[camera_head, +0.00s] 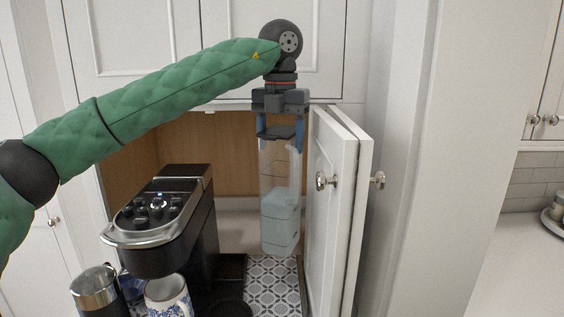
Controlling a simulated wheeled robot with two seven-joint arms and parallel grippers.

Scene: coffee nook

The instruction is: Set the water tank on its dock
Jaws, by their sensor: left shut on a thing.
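The water tank (280,190) is a tall clear container with bluish water in its lower part. My left gripper (281,130) is above it, pointing down, and is shut on its upper end. The tank hangs nearly upright to the right of the black and silver coffee machine (190,220), in front of the nook opening. A dark low base (231,268) beside the machine's right side may be the dock; the picture does not make this certain. My right gripper is not in view.
Folded white cabinet doors (335,215) with round knobs stand close to the tank's right. A patterned mat (272,282) lies below. A blue-and-white mug (168,296) and a steel-topped jar (97,290) stand at the front left. White counter (525,270) shows at far right.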

